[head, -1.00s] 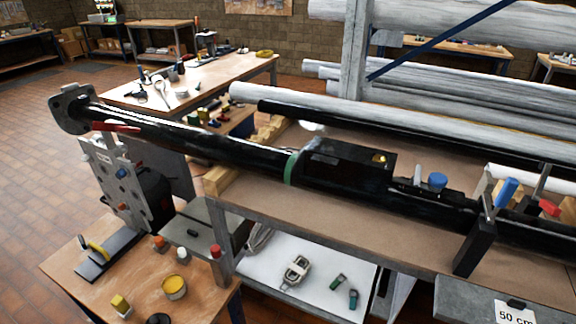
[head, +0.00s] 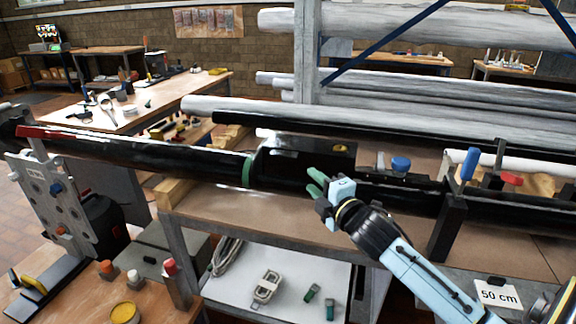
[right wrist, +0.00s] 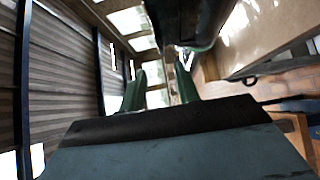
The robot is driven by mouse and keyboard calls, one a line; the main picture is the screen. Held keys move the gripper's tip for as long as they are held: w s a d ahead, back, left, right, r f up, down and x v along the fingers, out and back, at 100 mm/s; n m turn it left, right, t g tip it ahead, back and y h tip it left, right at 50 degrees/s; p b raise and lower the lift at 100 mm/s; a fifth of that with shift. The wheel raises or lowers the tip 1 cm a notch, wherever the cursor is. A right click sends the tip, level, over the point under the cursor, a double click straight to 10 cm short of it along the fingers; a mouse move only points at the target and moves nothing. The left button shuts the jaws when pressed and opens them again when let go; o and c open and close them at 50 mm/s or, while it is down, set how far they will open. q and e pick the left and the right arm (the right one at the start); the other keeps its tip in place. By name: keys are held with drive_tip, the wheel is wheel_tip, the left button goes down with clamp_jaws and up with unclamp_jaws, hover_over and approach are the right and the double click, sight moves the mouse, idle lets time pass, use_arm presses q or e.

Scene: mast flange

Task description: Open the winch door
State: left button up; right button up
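A black mast tube (head: 150,158) lies across the stand, with a green ring (head: 248,170) around it. Right of the ring is a boxy black winch section with a dark panel, which I take for the winch door (head: 290,150); a small brass-coloured fitting (head: 340,149) shows near its right end. I cannot tell whether the door stands ajar. My right gripper (head: 314,182) is in front of this section, its green fingers apart and nothing visible between them. Contact with the door cannot be made out. The right wrist view shows both fingers (right wrist: 160,90) spread. My left gripper is out of view.
A blue knob (head: 400,164) sits on the tube to the right. A clamp with blue (head: 469,164) and red (head: 511,179) handles holds the tube further right. Pale tubes (head: 330,118) lie behind. A lower shelf (head: 230,285) bears small parts.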

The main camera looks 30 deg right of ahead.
sight(288, 159)
drive_tip(key=w, duration=0.8)
drive_tip(key=w+d+b, duration=0.1)
drive_tip(key=w, duration=0.4)
drive_tip(key=shift+w, duration=0.1)
clamp_jaws()
